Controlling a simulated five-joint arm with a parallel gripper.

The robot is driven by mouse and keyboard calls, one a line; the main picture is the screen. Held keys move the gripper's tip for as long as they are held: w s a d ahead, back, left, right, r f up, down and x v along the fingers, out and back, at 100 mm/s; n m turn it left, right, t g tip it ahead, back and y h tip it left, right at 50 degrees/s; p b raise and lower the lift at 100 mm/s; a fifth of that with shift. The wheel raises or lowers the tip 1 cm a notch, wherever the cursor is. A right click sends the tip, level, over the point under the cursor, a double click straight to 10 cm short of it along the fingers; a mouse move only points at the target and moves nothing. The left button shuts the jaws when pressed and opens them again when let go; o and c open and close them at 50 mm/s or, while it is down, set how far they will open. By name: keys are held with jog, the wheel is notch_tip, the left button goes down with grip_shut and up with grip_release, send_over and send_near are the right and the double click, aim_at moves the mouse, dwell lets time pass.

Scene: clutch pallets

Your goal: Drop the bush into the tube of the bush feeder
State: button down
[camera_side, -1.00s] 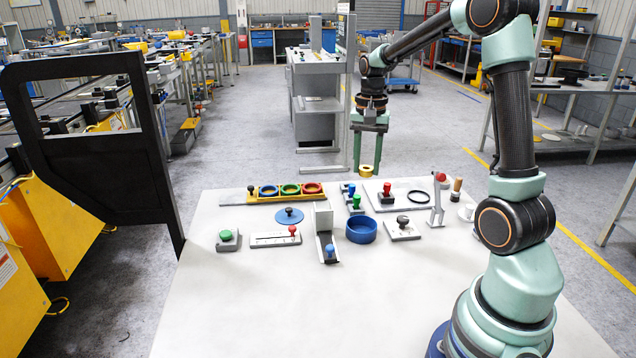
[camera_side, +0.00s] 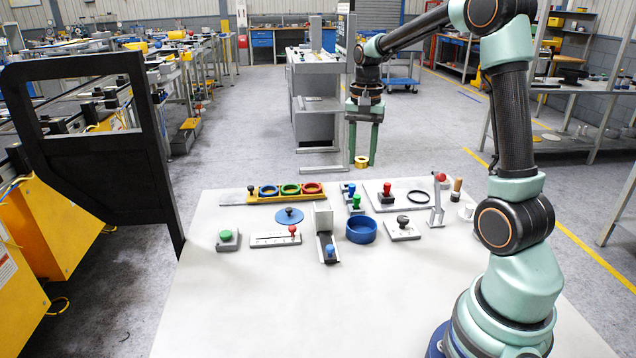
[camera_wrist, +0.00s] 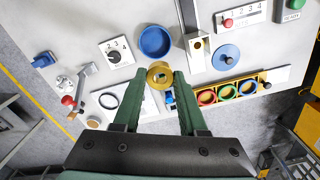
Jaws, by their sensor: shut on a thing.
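The bush is a short brass-gold ring (camera_side: 361,162) held at the tips of my gripper (camera_side: 362,158), in the air above the back edge of the table. In the wrist view the bush (camera_wrist: 159,75) sits between the two green fingertips, its hole facing the camera. My gripper is shut on it. The likely bush feeder is a pale upright box (camera_side: 322,218) with a dark chute and blue knob in front, left of and below the bush in the side view. Its opening is hard to make out; in the wrist view its body (camera_wrist: 196,48) is right of the bush.
A blue round bowl (camera_side: 361,231) stands right of the feeder, and a blue disc (camera_side: 289,217) lies left of it. Behind are a yellow rack (camera_side: 290,192) with coloured rings and blue and green knobs (camera_side: 355,200). The table's front (camera_side: 280,310) is clear.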

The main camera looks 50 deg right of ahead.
jog(key=w+a+f, duration=0.4)
jog(key=w+f, duration=0.3)
jog(key=f, duration=0.4)
jog(key=shift+w+a+f, duration=0.15)
jog(key=shift+w+a, duration=0.05)
jog(key=shift+w, duration=0.1)
dwell(1.1)
dwell(0.4)
jog(key=shift+c, duration=1.9)
grip_release()
notch_tip(320, 180, up, 6)
jog(key=shift+f, duration=0.1)
